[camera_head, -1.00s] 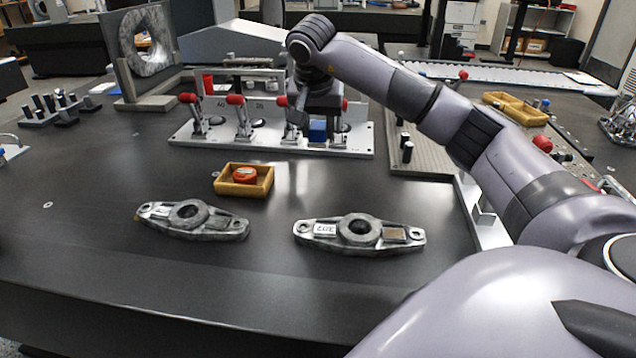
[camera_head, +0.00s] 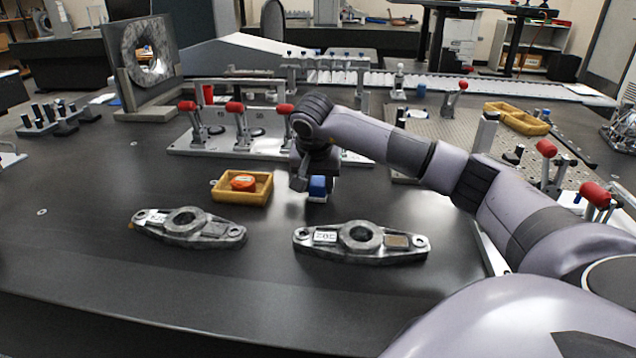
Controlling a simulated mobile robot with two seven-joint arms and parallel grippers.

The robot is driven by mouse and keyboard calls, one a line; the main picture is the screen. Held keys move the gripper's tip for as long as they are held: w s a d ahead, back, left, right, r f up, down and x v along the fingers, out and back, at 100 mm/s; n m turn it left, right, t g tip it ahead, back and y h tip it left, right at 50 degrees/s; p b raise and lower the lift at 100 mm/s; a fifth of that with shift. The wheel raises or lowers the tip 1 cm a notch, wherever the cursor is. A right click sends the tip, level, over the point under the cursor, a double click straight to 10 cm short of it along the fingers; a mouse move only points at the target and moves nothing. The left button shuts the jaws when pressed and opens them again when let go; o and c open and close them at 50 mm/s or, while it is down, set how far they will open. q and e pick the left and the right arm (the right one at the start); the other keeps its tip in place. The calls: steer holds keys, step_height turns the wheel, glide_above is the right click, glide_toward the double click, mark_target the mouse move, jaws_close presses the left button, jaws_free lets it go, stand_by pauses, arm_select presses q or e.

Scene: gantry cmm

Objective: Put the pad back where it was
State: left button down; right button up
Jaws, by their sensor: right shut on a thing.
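My right gripper (camera_head: 308,188) points down over the dark table, behind the right casting and to the right of the yellow tray. It is shut on a small blue block (camera_head: 318,186), which I take to be the pad; the fingers partly hide it. The right casting (camera_head: 361,240) lies flat with a round bore, a white label plate on its left arm and a brown square patch (camera_head: 397,241) on its right arm. A similar left casting (camera_head: 188,226) lies to its left. My left gripper is out of view.
A yellow tray (camera_head: 228,196) holds a round orange-red item (camera_head: 244,183). Behind is a white fixture plate (camera_head: 190,152) with red-handled clamps. A perforated plate (camera_head: 436,122) and more red-handled clamps stand to the right. The table's front left is clear.

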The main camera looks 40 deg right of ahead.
mark_target(318, 181)
steer(key=o, duration=0.9)
steer(key=shift+f, duration=0.15)
steer(key=shift+o, duration=0.2)
steer(key=p+v, duration=0.1)
steer(key=v, duration=0.4)
steer(key=shift+w+d, duration=0.1)
arm_select(q)
steer(key=shift+s+a+f+n+g+y+p, duration=0.15)
steer(key=shift+s+a+f+p, duration=0.1)
steer(key=shift+a+p, duration=0.25)
steer(key=shift+s+a+f+n+g+y+p, duration=0.15)
steer(key=shift+s+a+f+p, duration=0.15)
steer(key=shift+a, duration=0.25)
arm_select(e)
steer(key=v, duration=0.7)
steer(key=shift+r, duration=0.2)
arm_select(q)
steer(key=shift+d+r, duration=0.1)
